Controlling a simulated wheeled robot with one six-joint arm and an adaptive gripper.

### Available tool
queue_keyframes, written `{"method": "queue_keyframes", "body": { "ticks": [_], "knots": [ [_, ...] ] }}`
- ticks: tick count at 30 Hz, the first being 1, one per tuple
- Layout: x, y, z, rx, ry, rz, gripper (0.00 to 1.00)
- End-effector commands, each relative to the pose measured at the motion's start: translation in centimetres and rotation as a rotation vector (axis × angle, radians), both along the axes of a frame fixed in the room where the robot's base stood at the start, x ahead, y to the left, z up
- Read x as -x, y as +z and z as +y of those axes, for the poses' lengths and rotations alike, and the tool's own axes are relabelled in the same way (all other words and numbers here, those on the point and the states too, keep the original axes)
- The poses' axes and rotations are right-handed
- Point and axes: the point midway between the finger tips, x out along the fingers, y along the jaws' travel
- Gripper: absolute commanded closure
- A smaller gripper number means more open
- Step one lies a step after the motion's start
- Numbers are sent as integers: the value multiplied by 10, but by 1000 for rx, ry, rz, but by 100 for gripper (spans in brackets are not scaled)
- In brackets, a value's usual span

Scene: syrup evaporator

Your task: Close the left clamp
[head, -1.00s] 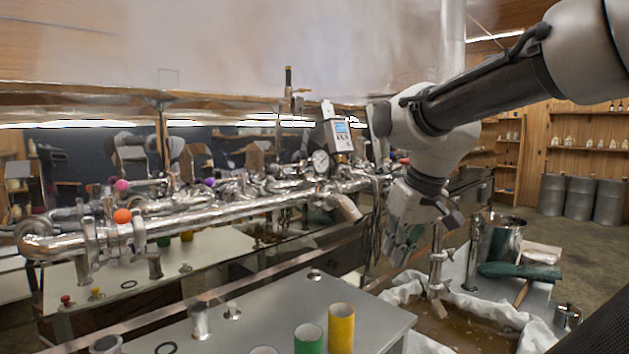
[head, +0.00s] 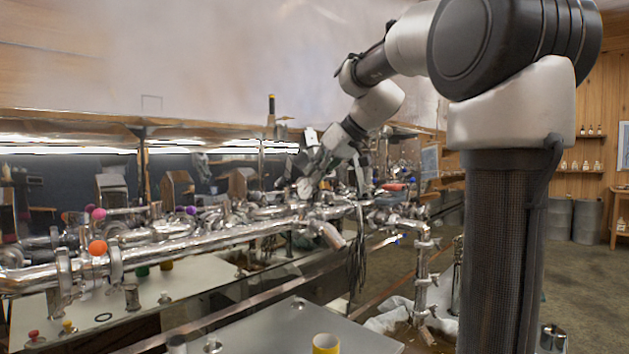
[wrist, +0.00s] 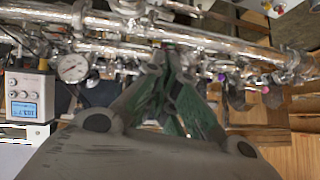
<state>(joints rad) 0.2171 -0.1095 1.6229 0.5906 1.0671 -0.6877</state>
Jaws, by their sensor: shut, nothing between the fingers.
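A bright metal pipe carries clamp-like fittings at the left of the head view, with an orange ball knob (head: 98,247) on one of them. I cannot tell which fitting is the left clamp, or whether it is open or shut. My gripper (head: 311,180) is by the pipework near the round gauge, well to the right of the orange knob. In the wrist view my gripper (wrist: 171,62) has its green fingers together and empty, with its tips overlapping the metal pipes. I cannot tell whether they touch.
A dial gauge (wrist: 72,68) and a grey box with a blue display (wrist: 28,98) are at the left of the wrist view. Pink (head: 99,213) and purple (head: 191,210) balls sit farther back. A grey table (head: 270,330) with a yellow cup (head: 326,344) lies in front.

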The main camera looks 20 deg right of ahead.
Motion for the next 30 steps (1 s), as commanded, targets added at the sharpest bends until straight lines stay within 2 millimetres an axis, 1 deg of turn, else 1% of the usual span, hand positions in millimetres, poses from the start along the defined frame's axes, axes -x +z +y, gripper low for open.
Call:
{"method": "queue_keyframes", "body": {
  "ticks": [1,3,10,12,16,21,30],
  "knots": [
    [-7,-9,5,-1,3,4,100],
    [-16,-20,11,-1,2,5,100],
    [-46,-54,28,0,1,4,100],
    [-44,-65,29,0,-1,4,100],
    [-43,-81,31,0,-1,3,100],
    [-43,-90,32,1,-1,2,100],
    [-42,-91,32,0,-1,1,100]
  ]
}}
